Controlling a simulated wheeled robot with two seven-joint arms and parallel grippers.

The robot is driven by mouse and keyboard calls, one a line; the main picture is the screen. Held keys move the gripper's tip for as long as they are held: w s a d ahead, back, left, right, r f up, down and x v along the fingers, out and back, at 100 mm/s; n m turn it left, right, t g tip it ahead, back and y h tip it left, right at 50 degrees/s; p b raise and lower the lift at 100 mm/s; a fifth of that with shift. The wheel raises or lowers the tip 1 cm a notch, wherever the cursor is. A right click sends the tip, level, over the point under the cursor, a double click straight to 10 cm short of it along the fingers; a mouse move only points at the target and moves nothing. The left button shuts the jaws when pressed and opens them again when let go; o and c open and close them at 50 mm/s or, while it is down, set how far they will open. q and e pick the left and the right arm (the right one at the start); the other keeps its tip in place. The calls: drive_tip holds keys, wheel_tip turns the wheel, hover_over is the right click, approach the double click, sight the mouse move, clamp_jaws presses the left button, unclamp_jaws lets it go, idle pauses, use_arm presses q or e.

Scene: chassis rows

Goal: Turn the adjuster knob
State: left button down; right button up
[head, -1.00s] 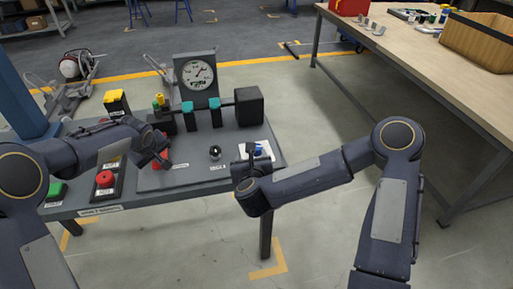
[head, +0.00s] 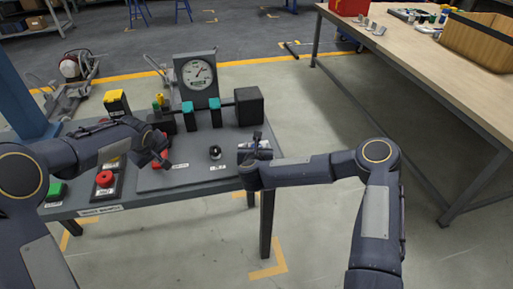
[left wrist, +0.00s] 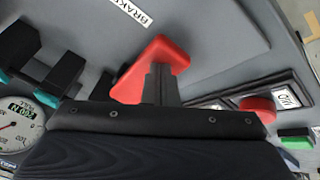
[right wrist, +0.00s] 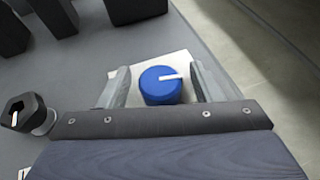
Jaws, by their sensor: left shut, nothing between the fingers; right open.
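A blue round knob (right wrist: 160,86) with a white pointer bar sits on a white plate (right wrist: 143,72) in the right wrist view. My right gripper (right wrist: 160,80) is open, with one finger on each side of the blue knob; contact is not clear. In the head view my right gripper (head: 257,145) covers most of this knob at the bench's right end. A black knob (head: 214,152) stands to its left; it also shows in the right wrist view (right wrist: 27,112). My left gripper (left wrist: 160,82) is shut and empty in front of a red block (left wrist: 150,65) near a BRAKE label.
A red button (head: 104,178) and a green button (head: 57,190) are at the left. A wooden table (head: 430,60) stands at the right.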

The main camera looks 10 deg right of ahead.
drive_tip(key=shift+w+f, duration=0.1)
drive_tip(key=shift+w, duration=0.05)
drive_tip(key=shift+c, duration=0.3)
drive_tip(key=c, duration=0.9)
drive_tip(key=shift+c, duration=0.2)
